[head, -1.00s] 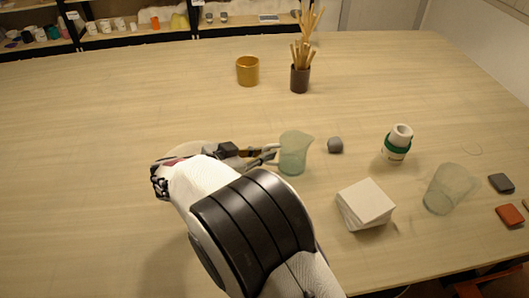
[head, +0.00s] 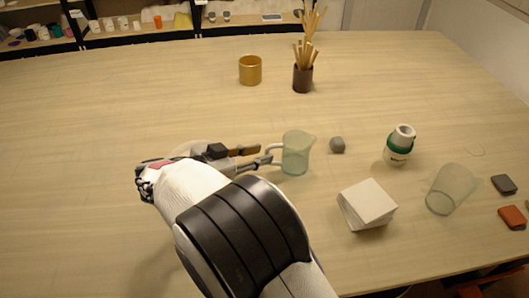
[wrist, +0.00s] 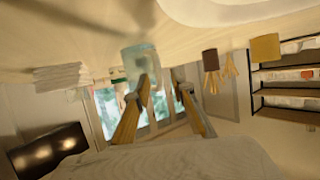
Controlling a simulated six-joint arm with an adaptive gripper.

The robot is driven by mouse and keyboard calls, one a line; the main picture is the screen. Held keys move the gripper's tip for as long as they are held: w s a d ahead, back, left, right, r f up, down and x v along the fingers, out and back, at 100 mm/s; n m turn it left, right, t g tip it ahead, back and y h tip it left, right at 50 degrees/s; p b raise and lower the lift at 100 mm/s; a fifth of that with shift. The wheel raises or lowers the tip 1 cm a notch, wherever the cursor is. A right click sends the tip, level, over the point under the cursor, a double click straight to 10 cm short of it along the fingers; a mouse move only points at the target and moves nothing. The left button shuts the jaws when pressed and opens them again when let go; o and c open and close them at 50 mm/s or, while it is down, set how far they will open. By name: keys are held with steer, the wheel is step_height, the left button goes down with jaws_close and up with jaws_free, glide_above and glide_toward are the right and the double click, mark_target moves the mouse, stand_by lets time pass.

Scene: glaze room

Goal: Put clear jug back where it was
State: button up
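A translucent greenish jug (head: 297,155) stands upright on the table, just right of my gripper, its handle facing my fingers. In the wrist view, which looks upside down, the two fingers (wrist: 165,84) are spread, and the jug (wrist: 139,60) is beyond the left-hand finger. I cannot tell whether a fingertip touches the handle.
A gold cup (head: 250,70) and a dark pot of sticks (head: 303,78) stand behind. A pale round thing (wrist: 235,8) is partly visible beside my gripper. The table's left is clear.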

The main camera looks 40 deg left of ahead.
steer(key=v, duration=0.8)
steer(key=shift+s+r, duration=0.15)
steer(key=shift+s, duration=0.1)
steer(key=shift+w+a, duration=0.1)
stand_by(0.4)
